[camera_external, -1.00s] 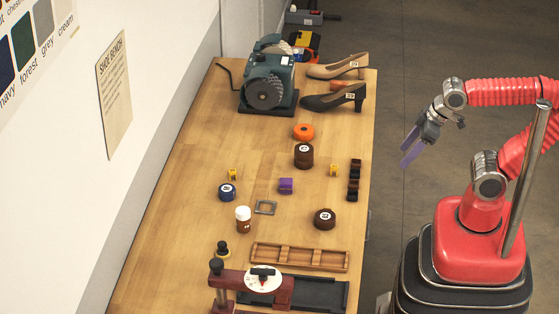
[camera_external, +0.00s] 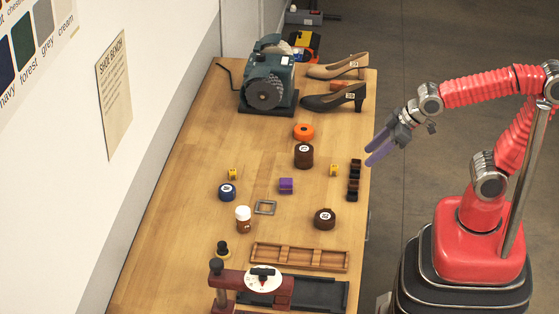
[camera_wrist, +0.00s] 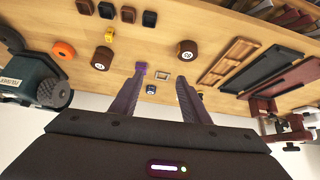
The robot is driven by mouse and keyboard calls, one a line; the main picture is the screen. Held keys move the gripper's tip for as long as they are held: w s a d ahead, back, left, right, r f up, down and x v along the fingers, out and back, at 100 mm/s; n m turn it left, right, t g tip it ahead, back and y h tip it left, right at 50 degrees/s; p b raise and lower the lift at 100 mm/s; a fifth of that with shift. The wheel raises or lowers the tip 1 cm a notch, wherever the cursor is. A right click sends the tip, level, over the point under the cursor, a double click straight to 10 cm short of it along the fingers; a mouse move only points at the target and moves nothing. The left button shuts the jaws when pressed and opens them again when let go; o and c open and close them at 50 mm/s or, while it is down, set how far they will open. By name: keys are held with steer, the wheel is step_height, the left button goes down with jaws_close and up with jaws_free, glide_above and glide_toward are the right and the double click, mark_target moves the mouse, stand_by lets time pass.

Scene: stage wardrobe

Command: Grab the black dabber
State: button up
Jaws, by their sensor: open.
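A small piece with a black knob on a yellowish base, which looks like the black dabber (camera_external: 222,249), stands upright on the bench behind the red press, in the external view. I cannot make it out in the wrist view, where my right-hand finger may hide it. My gripper (camera_external: 369,157) is open and empty, with its purple fingers raised near the bench's right edge, well away from that piece. In the wrist view the gripper (camera_wrist: 158,82) shows its two fingers apart, with a purple block (camera_wrist: 141,67) by the left tip.
The shoes (camera_external: 335,98) and green grinder (camera_external: 268,80) are at the far end.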

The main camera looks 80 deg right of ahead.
steer(key=w+a+f+n+t+y, duration=0.15)
steer(key=w+a, duration=0.25)
steer(key=w, duration=0.7)
steer(key=w+a+f+t+y, duration=0.1)
steer(key=w+a+f, duration=0.3)
steer(key=w+a, duration=0.1)
steer(key=w+a+f+n+t+y, duration=0.1)
steer(key=w+a+f+t, duration=0.1)
steer(key=w+a+f, duration=0.2)
steer(key=w+a+f+n+t+y, duration=0.1)
steer(key=w+a+f+y, duration=0.1)
steer(key=w+a+f, duration=0.2)
steer(key=shift+w+a+t, duration=0.15)
steer(key=shift+w+a, duration=0.6)
steer(key=shift+a, duration=0.25)
steer(key=shift+w+a+t, duration=0.1)
steer(key=shift+w+a, duration=0.6)
steer(key=shift+a, duration=0.3)
steer(key=shift+f, duration=0.1)
glide_toward(228, 253)
steer(key=shift+w+a+r, duration=0.3)
steer(key=shift+w, duration=0.4)
steer(key=shift+w+a+r, duration=0.3)
steer(key=shift+w+r, duration=0.05)
steer(key=shift+w, duration=0.4)
steer(key=shift+w+a+r, duration=0.25)
steer(key=shift+w+r, duration=0.05)
steer(key=shift+w, duration=0.4)
steer(key=shift+x, duration=2.6)
steer(key=shift+a+r, duration=0.1)
